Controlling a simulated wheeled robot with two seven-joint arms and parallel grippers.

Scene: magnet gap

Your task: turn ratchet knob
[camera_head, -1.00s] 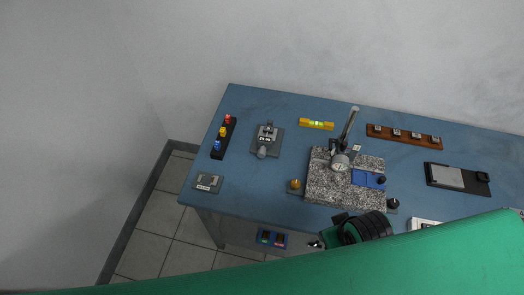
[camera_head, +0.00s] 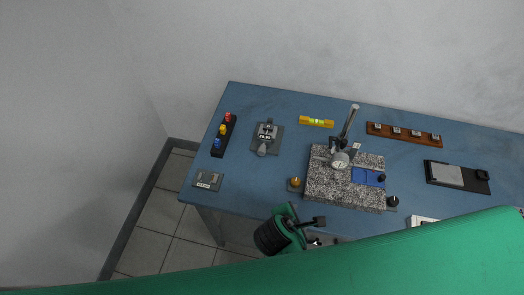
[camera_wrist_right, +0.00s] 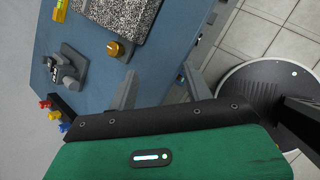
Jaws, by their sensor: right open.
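A brass-coloured knob (camera_head: 295,183) stands on a small dark base at the front left corner of the granite plate (camera_head: 330,190). It also shows in the right wrist view (camera_wrist_right: 115,49), above and left of the fingers, with nothing touching it. A black knob (camera_head: 393,201) stands at the plate's front right corner. The frames do not show which one is the ratchet knob. My right gripper (camera_head: 317,231) is in front of the table's front edge, below the brass knob in the picture. In the wrist view its fingers (camera_wrist_right: 160,78) are apart and empty. My left gripper is out of view.
A grey fixture (camera_head: 266,139), a coloured-button strip (camera_head: 223,136) and a small grey box (camera_head: 208,181) lie left. Bare blue tabletop lies between these and the brass knob.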

